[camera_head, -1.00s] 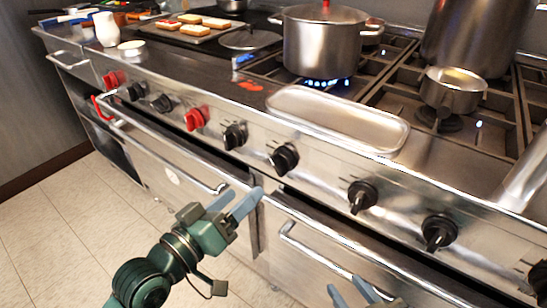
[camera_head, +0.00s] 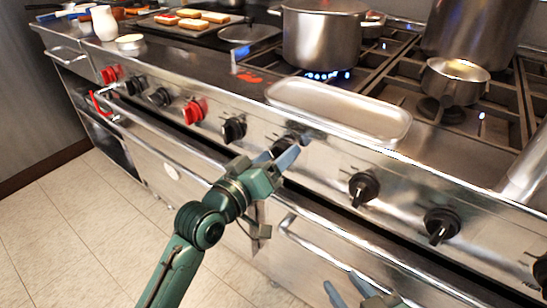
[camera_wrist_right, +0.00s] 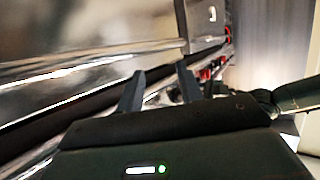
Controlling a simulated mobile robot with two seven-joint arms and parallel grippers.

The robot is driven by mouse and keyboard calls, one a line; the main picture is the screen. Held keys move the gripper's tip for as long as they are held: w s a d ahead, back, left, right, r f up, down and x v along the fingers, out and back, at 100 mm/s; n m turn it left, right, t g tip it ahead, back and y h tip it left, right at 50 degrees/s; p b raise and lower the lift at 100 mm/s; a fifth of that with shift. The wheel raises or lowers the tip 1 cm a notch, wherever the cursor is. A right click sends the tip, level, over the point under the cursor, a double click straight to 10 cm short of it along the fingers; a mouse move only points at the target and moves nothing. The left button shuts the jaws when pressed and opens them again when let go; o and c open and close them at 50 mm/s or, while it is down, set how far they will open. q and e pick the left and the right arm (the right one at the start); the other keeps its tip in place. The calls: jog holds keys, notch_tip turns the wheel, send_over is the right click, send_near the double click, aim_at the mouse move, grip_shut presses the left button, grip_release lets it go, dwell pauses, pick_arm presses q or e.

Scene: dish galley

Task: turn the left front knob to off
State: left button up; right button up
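A row of knobs runs along the range's front panel. My left gripper (camera_head: 277,157) is at the black knob (camera_head: 290,138) below the oblong metal tray, its fingers apart and partly covering it. Whether they touch the knob I cannot tell, and its pointer is hidden. A black knob (camera_head: 234,129) is to its left, and black knobs (camera_head: 363,188) and (camera_head: 440,226) to its right. My right gripper (camera_head: 348,290) is low at the bottom edge, open and empty; its spread fingers also show in the right wrist view (camera_wrist_right: 160,85).
A large pot (camera_head: 322,38) stands over blue flames (camera_head: 328,75). A small saucepan (camera_head: 454,82) sits on the right grates. The oblong tray (camera_head: 340,108) lies on the front ledge. Red knobs (camera_head: 194,111) are further left. Oven handles (camera_head: 340,262) stick out below the panel.

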pick_arm(q)
jog(key=c, duration=0.9)
jog(key=shift+r+m+p, duration=0.1)
jog(key=shift+m+p, duration=0.2)
jog(key=shift+p, duration=0.15)
jog(key=m+p, duration=0.4)
jog(key=shift+r, duration=0.1)
jog(key=shift+s+m+p, duration=0.1)
jog(key=shift+m+p, duration=0.45)
jog(key=shift+m, duration=0.35)
jog(key=shift+m+p, duration=0.3)
jog(key=shift+p, duration=0.05)
pick_arm(e)
notch_tip(320, 180, up, 6)
jog(key=d+m, duration=0.1)
jog(key=m, duration=0.1)
jog(key=shift+s+d, duration=0.25)
jog(key=shift+s, duration=0.2)
pick_arm(q)
jog(key=shift+d, duration=0.1)
